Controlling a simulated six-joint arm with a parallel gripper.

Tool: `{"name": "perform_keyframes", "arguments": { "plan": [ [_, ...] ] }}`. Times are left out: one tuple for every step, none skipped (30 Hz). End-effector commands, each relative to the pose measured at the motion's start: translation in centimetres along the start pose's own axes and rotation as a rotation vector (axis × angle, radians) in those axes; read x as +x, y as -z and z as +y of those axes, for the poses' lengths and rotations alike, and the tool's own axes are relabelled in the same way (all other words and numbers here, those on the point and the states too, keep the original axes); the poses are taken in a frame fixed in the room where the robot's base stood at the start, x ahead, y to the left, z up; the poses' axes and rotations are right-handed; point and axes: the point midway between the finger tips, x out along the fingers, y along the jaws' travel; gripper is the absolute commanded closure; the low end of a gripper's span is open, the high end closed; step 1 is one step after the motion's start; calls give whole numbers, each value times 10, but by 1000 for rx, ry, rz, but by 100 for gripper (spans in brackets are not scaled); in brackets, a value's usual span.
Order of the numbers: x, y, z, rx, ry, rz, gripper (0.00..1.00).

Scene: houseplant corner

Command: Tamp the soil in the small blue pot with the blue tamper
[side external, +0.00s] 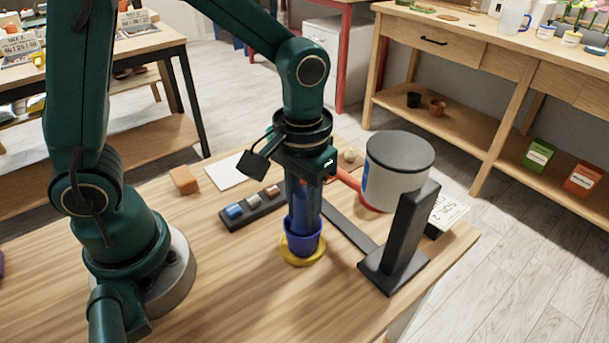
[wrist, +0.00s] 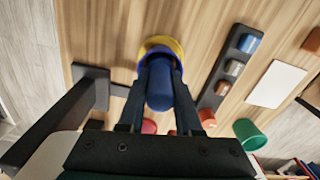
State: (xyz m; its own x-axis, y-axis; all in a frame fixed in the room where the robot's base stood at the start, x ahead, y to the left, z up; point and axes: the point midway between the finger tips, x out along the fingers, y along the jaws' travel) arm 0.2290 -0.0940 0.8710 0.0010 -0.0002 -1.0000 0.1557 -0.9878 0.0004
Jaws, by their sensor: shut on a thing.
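My gripper (side external: 303,212) points straight down over the small blue pot (side external: 303,242). It is shut on the blue tamper (wrist: 160,90), which stands upright between the two fingers in the wrist view. The tamper's lower end is down at the pot's mouth, apparently inside the rim. The blue pot stands on a yellow saucer (side external: 303,260) on the wooden table; the saucer's rim also shows in the wrist view (wrist: 162,42). The soil is hidden by the pot wall, the tamper and the fingers, so contact with it cannot be told.
A black stand (side external: 405,235) with a pale dark-topped container (side external: 397,180) rises close on the right. A black rack (side external: 250,208) with small coloured pieces lies to the left. An orange block (side external: 184,180) and white sheet (side external: 228,171) lie behind. The table in front is clear.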

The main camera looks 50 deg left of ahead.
Motion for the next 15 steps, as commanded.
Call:
{"name": "perform_keyframes", "arguments": {
  "plan": [
    [0,0,0,0,0,0,100],
    [0,0,0,0,0,0,100],
    [0,0,0,0,0,0,100],
    [0,0,0,0,0,0,100],
    [0,0,0,0,0,0,100],
    [0,0,0,0,0,1,100],
    [0,0,0,0,0,1,100],
    [0,0,0,0,0,1,100],
    [-1,0,0,0,-1,2,100],
    [-2,1,0,0,-1,2,100],
    [-4,1,0,0,-1,3,100],
    [-6,1,0,0,-1,3,100],
    [-8,1,0,0,-2,4,100],
    [-10,1,0,0,-2,4,100],
    [-13,1,0,0,-1,3,100]
  ]
}}
